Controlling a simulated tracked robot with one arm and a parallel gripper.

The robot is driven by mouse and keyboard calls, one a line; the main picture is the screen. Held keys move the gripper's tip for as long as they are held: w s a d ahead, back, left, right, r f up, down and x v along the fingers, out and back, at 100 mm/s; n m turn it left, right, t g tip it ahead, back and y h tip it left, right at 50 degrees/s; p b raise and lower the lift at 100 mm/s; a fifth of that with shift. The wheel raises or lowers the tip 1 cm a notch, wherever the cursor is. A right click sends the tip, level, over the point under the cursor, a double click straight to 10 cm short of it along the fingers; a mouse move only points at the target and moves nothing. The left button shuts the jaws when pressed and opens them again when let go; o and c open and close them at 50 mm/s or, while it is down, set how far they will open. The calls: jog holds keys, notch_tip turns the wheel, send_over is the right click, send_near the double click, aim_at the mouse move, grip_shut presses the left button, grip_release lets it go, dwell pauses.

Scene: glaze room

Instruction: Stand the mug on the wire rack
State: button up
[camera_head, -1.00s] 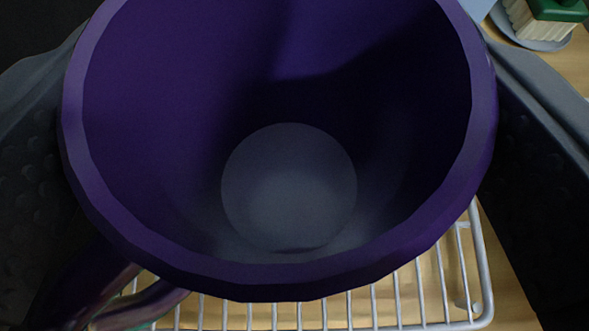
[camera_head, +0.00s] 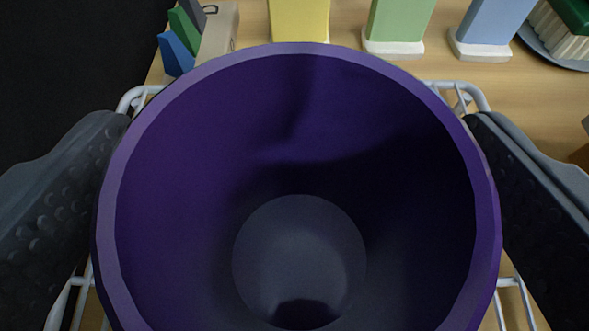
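The dark purple mug (camera_head: 190,200) fills the middle of the view, with its open mouth towards me. I look down inside to its pale round base. My gripper (camera_head: 300,215) has one dark studded finger on each side of the mug and is shut on it. The rim hides where the pads meet the mug's wall. The mug's handle is out of sight. The white wire rack (camera_head: 135,95) shows behind and beside the mug, with rails on both sides. The mug's underside is hidden, so I cannot tell whether it touches the rack.
Behind the rack stand yellow (camera_head: 298,18), green (camera_head: 400,18) and blue (camera_head: 495,22) tiles on white feet. Small coloured wedges (camera_head: 183,35) sit at the back left. A green-topped brush (camera_head: 565,35) lies on a grey dish at the back right.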

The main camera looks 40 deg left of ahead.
jog(key=shift+r, duration=0.15)
jog(key=shift+s+d+r, duration=0.1)
jog(key=shift+s+d, duration=0.1)
jog(key=shift+s, duration=0.05)
jog(key=p+v, duration=0.1)
jog(key=v, duration=1)
jog(key=shift+s+p, duration=0.2)
jog(key=shift+p, duration=0.2)
jog(key=shift+d, duration=0.15)
